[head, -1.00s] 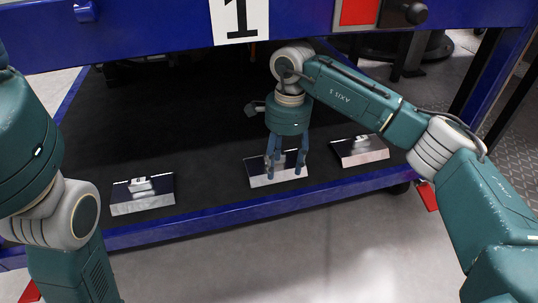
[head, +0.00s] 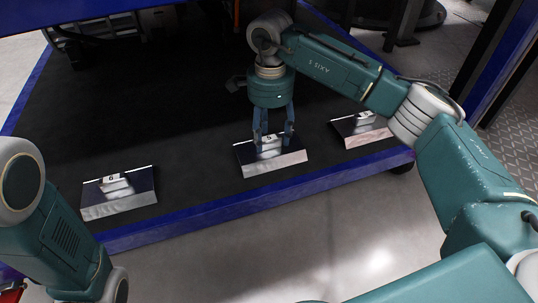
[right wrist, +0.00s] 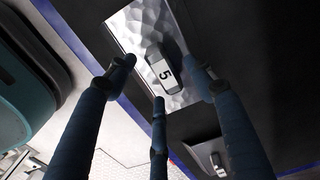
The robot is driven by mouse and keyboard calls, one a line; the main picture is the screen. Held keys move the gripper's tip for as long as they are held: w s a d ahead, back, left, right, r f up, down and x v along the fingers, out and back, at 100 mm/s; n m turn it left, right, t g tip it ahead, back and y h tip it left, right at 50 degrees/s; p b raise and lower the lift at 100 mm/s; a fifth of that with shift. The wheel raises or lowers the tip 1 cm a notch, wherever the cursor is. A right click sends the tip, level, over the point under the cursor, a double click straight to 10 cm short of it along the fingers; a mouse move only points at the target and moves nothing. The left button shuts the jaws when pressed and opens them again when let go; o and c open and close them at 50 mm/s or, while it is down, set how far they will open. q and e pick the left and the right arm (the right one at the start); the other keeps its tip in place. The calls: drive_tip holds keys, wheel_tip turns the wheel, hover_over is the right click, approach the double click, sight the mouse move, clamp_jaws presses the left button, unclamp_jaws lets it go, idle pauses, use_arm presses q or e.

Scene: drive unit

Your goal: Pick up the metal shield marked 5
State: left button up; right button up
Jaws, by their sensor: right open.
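The metal shield marked 5 (head: 273,163) is a silvery block with a dark top and a small raised handle bearing the label. It lies on the black lower shelf in the head view, between two similar shields. In the right wrist view the shield (right wrist: 138,24) shows hammered metal and its handle (right wrist: 163,72). My right gripper (head: 274,141) points down over it, open, with its fingers spread around the handle; I cannot tell whether they touch it. The three fingers also show in the right wrist view (right wrist: 160,78). My left gripper is out of the picture.
A shield marked 6 (head: 119,192) lies to the left and another shield (head: 361,130), its number unclear, to the right. The blue shelf edge (head: 230,205) runs in front. A blue post (head: 505,65) stands at right. The black shelf between shields is clear.

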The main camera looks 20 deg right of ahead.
wheel_tip(320, 180, down, 2)
drive_tip(key=shift+f+b, duration=0.2)
drive_tip(key=shift+b, duration=0.25)
drive_tip(key=shift+r, duration=0.1)
clamp_jaws()
